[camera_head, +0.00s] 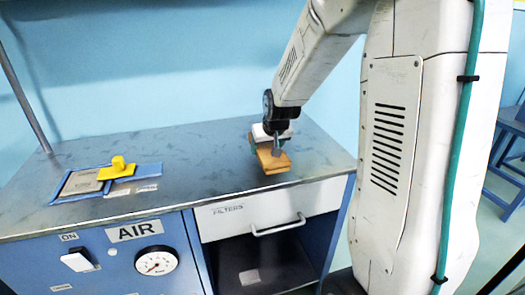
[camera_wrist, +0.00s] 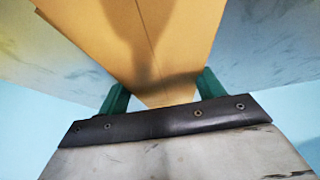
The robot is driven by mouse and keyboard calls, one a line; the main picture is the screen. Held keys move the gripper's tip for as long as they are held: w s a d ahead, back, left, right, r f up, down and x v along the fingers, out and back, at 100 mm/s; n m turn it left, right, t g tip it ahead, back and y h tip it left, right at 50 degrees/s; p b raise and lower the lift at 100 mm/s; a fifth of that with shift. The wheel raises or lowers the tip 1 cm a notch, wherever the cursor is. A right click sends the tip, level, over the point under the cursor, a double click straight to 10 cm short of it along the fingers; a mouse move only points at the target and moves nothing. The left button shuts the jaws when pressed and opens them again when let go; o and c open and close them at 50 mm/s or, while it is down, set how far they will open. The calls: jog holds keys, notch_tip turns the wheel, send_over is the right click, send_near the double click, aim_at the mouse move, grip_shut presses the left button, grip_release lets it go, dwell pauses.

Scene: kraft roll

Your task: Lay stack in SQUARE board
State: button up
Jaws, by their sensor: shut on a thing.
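The stack (camera_head: 273,158) is a tan, flat, layered piece at the right of the grey tabletop. My gripper (camera_head: 277,150) points down at it and is shut on it. In the wrist view the tan stack (camera_wrist: 150,50) fills the upper middle, with a thin line along it, between the green fingers of my gripper (camera_wrist: 160,95). I cannot tell whether the stack touches the tabletop. At the left of the tabletop lies a blue-framed board (camera_head: 60,197) with a grey inset panel. A yellow piece with a raised knob (camera_head: 117,168) sits on its right part. I cannot read its label.
The grey tabletop (camera_head: 190,165) is clear between the stack and the board. Below it are a white FILTERS drawer (camera_head: 228,210) with a handle, an AIR panel with a gauge (camera_head: 156,262), and a switch. A blue stool (camera_head: 510,125) stands far right.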

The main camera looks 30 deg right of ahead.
aim_at(263, 150)
jog(key=w, duration=0.3)
jog(key=shift+w+d+f, duration=0.15)
jog(key=shift+w+d, duration=0.1)
jog(key=shift+d, duration=0.05)
jog(key=shift+w+f, duration=0.1)
jog(key=shift+f, duration=1.65)
jog(key=shift+f, duration=0.1)
jog(key=o, duration=1.3)
jog(key=shift+f, duration=0.1)
jog(key=shift+c, duration=0.2)
